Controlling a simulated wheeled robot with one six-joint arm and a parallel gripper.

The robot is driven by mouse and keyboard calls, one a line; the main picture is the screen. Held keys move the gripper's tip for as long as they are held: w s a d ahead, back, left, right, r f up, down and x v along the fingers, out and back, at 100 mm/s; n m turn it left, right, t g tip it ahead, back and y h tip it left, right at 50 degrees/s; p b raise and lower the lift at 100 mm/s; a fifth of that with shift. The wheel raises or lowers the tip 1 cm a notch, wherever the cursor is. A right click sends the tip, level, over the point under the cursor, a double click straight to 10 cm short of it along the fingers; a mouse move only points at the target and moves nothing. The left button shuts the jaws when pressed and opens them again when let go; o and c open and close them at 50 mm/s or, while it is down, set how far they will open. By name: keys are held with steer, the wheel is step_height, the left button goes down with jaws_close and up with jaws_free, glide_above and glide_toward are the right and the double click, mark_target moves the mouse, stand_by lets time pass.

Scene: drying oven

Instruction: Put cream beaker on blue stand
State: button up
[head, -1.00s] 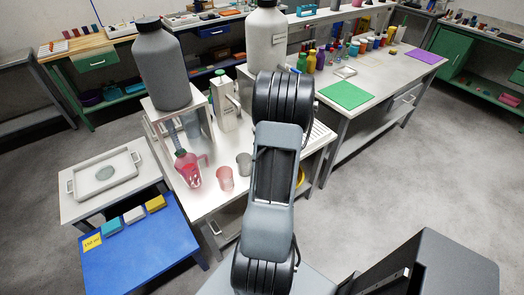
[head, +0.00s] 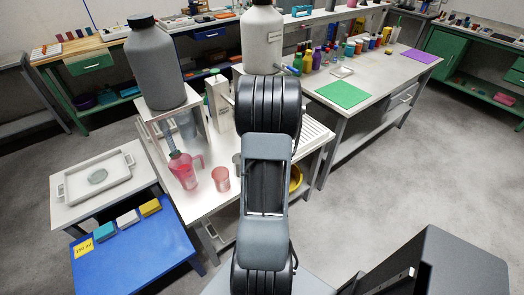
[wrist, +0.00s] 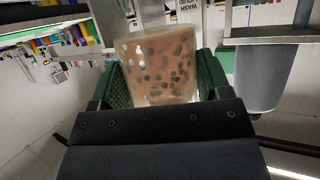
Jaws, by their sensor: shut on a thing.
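My gripper (wrist: 160,82) shows in the wrist view, its two green-padded fingers on either side of a translucent cream-pink beaker (wrist: 158,62) with dark specks, shut on it. In the head view my own arm hides the gripper and the held beaker. The blue stand (head: 150,248) is a low blue table at the lower left of the head view.
A pink jug (head: 184,172) and a pink cup (head: 221,179) stand on the steel table, left of my arm. A grey cup (head: 237,163) is mostly hidden by the arm. A white tray (head: 103,174) sits behind the blue stand. A large grey bottle (head: 155,68) stands on a raised shelf.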

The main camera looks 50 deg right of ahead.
steer(key=shift+s+a, duration=0.7)
